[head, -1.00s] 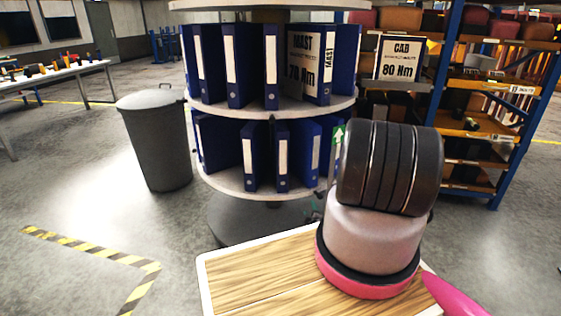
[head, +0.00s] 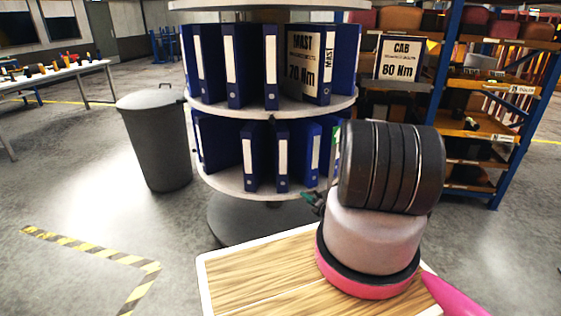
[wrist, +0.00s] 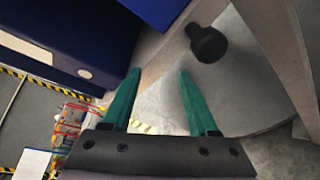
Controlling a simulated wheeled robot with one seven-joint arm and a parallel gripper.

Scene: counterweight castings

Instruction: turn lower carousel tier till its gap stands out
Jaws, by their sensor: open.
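The carousel's lower tier (head: 228,183) is a round pale shelf holding blue binders (head: 250,160) with white spine labels. No clear wide gap shows on its visible side; its right part is hidden behind my arm. My gripper (head: 312,199) shows only as small teal fingertips at the tier's right front edge. In the wrist view my gripper (wrist: 158,88) is open, its two teal fingers apart with nothing held between them. A black round knob (wrist: 207,43) on the pale rim lies ahead of the right finger. A blue binder (wrist: 70,35) is at upper left.
The upper tier (head: 225,106) holds more binders, one marked MAST 70 Nm (head: 303,65). A grey bin (head: 155,140) stands left of the carousel. A shelf rack (head: 485,120) with a CAB 80 Nm sign (head: 400,58) stands at right. The floor at front left is clear.

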